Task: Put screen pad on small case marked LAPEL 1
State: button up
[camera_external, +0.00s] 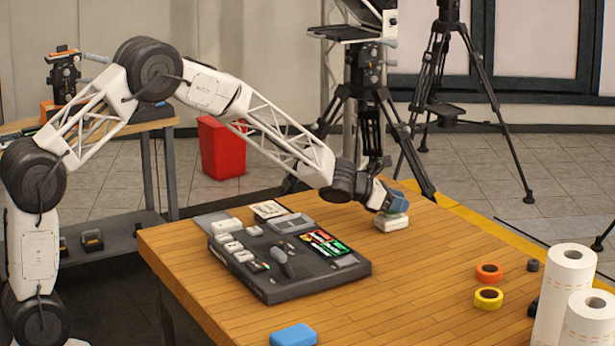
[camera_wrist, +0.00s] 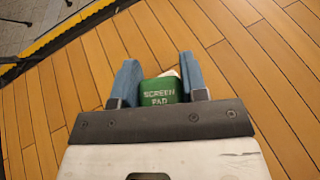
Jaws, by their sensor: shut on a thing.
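The green screen pad (camera_wrist: 160,92), with white "SCREEN PAD" lettering, sits between the two blue fingers of my gripper (camera_wrist: 159,84) in the wrist view. My gripper is shut on it. In the external view my gripper (camera_external: 397,206) is at the right end of the arm, right above a small white case (camera_external: 392,223) on the table. I cannot tell whether the pad touches this case. A corner of something white (camera_wrist: 173,73) shows just behind the pad in the wrist view. No LAPEL 1 marking is readable.
A dark foam tray (camera_external: 310,285) with several small white cases and cards stands left of my gripper. A blue block (camera_external: 293,335), orange tape (camera_external: 489,272), yellow tape (camera_external: 488,298) and white paper rolls (camera_external: 564,295) are nearer the front. The wooden table between is clear.

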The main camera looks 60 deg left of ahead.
jog(key=shift+f, duration=0.15)
jog(key=o, duration=0.9)
jog(key=shift+r, duration=0.2)
jog(key=shift+s+a+r, duration=0.2)
jog(key=shift+s+r, duration=0.05)
jog(key=shift+s, duration=0.25)
jog(key=v, duration=1)
jog(key=shift+s, duration=0.35)
jog(key=shift+a+r, duration=0.1)
